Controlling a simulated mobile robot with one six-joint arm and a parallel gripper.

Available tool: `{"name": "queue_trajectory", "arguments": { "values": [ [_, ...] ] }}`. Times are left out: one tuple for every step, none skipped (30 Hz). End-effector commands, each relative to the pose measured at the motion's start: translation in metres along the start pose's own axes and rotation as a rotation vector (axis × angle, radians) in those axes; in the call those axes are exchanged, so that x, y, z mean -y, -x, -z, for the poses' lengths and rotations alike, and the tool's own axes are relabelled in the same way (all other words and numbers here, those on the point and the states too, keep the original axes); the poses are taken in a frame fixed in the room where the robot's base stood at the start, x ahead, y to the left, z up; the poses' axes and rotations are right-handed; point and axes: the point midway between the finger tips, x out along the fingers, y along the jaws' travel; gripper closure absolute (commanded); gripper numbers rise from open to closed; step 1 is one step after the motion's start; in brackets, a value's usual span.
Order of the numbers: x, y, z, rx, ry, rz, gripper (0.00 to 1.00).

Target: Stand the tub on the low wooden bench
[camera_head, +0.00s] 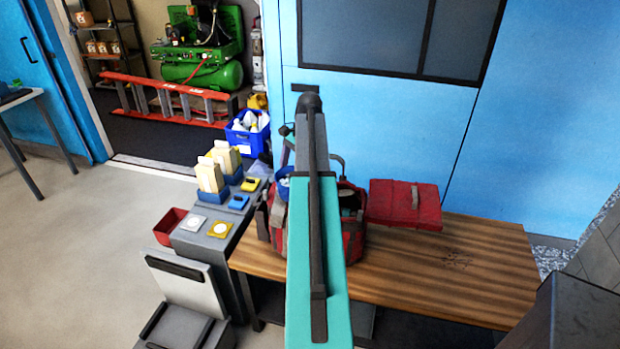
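The low wooden bench (455,275) runs across the right half of the view, and its right part is bare. A small blue tub-like container (282,188) with something pale in it shows just left of my arm, at the bag's back left; my arm hides part of it. I cannot tell whether it is the tub, or what it rests on. My teal and grey arm stands upright in the middle of the view. My gripper cannot be made out; the arm covers that area.
A red tool bag (353,240) stands on the bench's left part, behind my arm. A flat red case (405,204) lies at the back edge. Left of the bench, a grey cart (205,250) holds boxes and small devices, with a red bin (169,227) beside it. Open floor lies left.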

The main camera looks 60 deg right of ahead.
Motion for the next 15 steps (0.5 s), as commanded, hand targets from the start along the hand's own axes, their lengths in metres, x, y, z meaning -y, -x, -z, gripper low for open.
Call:
{"name": "queue_trajectory", "arguments": {
  "values": [
    [0.006,-0.001,-0.013,-0.001,0.022,-0.005,0.44],
    [0.008,-0.002,-0.018,-0.001,0.031,-0.008,0.44],
    [0.012,-0.003,-0.026,-0.001,0.046,-0.012,0.44],
    [0.014,-0.004,-0.032,-0.001,0.055,-0.014,0.44],
    [0.016,-0.005,-0.037,-0.001,0.065,-0.017,0.44],
    [0.019,-0.007,-0.044,-0.001,0.078,-0.020,0.44],
    [0.022,-0.008,-0.050,-0.001,0.088,-0.023,0.44],
    [0.024,-0.009,-0.055,-0.001,0.097,-0.025,0.44],
    [0.026,-0.010,-0.062,-0.001,0.110,-0.029,0.44],
    [0.028,-0.011,-0.068,-0.001,0.120,-0.031,0.44],
    [0.030,-0.012,-0.073,-0.001,0.129,-0.034,0.44],
    [0.033,-0.014,-0.080,-0.001,0.141,-0.037,0.44],
    [0.035,-0.015,-0.086,-0.001,0.151,-0.039,0.44],
    [0.036,-0.016,-0.091,-0.001,0.160,-0.042,0.44],
    [0.038,-0.017,-0.099,-0.001,0.173,-0.045,0.44]
  ]
}}
